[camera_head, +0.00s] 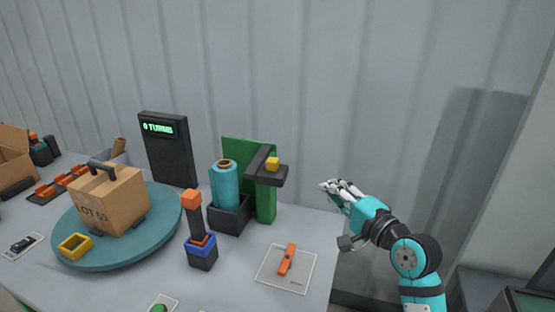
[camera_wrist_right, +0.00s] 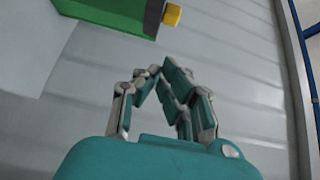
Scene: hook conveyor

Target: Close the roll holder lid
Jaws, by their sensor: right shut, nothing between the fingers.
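The roll holder has a dark base (camera_head: 232,218), a green back panel (camera_head: 265,204) and a teal roll (camera_head: 224,186) standing upright in the base. Its dark lid (camera_head: 262,178) sticks out beside the roll top at the green panel and carries a yellow knob (camera_head: 272,164); I cannot tell its exact angle. The yellow knob (camera_wrist_right: 172,15) and the green panel (camera_wrist_right: 108,12) show at the top of the right wrist view. My right gripper (camera_head: 328,187) is shut and empty, to the right of the holder and apart from it. My left gripper is out of view.
A cardboard box (camera_head: 112,200) and a yellow frame (camera_head: 75,246) sit on a teal turntable (camera_head: 160,222). A dark display (camera_head: 168,150) stands behind. An orange-topped post (camera_head: 194,225) and an orange tool on a white sheet (camera_head: 270,278) are in front of the holder.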

